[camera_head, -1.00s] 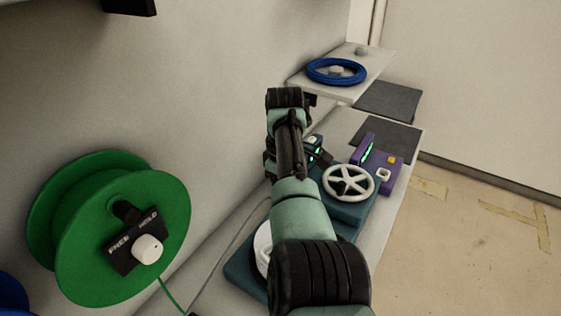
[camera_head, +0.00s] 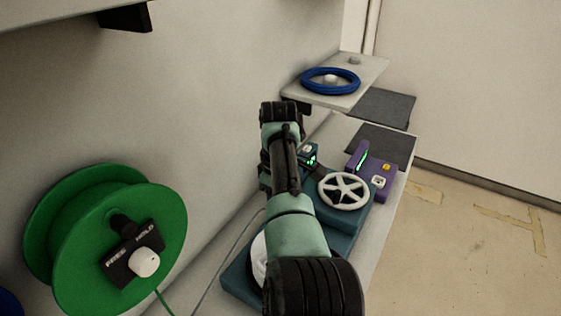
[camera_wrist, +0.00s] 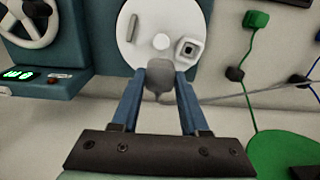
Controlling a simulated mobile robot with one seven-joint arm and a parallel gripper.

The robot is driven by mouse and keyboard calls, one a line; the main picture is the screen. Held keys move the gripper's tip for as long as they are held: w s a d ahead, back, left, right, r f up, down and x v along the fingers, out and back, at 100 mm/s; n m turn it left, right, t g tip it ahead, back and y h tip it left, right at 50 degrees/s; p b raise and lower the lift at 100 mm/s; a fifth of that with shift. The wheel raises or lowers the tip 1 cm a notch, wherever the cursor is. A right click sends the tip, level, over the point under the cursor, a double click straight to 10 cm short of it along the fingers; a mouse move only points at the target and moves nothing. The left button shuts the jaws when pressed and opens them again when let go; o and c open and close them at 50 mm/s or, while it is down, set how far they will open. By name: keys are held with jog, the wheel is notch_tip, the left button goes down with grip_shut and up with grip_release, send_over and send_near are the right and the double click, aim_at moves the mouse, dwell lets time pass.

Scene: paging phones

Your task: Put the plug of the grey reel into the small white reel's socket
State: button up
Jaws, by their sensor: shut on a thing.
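In the wrist view my gripper (camera_wrist: 163,84) has its blue fingers closed around a grey plug (camera_wrist: 160,73). A grey cord (camera_wrist: 240,97) runs off to the right behind the fingers. The small white reel (camera_wrist: 147,25) is a round white disc just beyond the plug, with a square dark-centred socket (camera_wrist: 187,48) on its right side. The plug overlaps the disc's near rim in the picture, below and left of the socket; I cannot tell whether they touch. In the head view the white reel (camera_head: 259,258) is mostly hidden behind my arm, and the gripper is hidden too.
The teal base (camera_head: 235,283) carries a white handwheel (camera_head: 344,191) and a lit display (camera_wrist: 18,75). A purple device (camera_head: 372,171) stands beyond it. A large green reel (camera_head: 105,240) is on the left wall. A blue ring (camera_head: 330,81) lies on the far shelf (camera_head: 368,68).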

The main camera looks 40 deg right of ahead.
jog(key=shift+s+a+r+p, duration=0.1)
jog(key=shift+a+p, duration=0.1)
jog(key=shift+p, duration=0.25)
jog(key=shift+s+a+f+p, duration=0.1)
jog(key=shift+s+a+p, duration=0.2)
jog(key=shift+a+p, duration=0.85)
jog(key=shift+s+a+f+p, duration=0.15)
jog(key=shift+s+a+p, duration=0.3)
jog(key=shift+p, duration=1.3)
jog(key=shift+s+a+f+p, duration=0.1)
jog(key=shift+s+a+p, duration=0.1)
jog(key=shift+a+p, duration=1)
jog(key=shift+d, duration=0.25)
jog(key=shift+f+b, duration=1.65)
jog(key=shift+f, duration=0.85)
jog(key=shift+f+b, duration=0.9)
jog(key=shift+f, duration=0.4)
jog(key=o, duration=1.5)
jog(key=shift+o, duration=0.2)
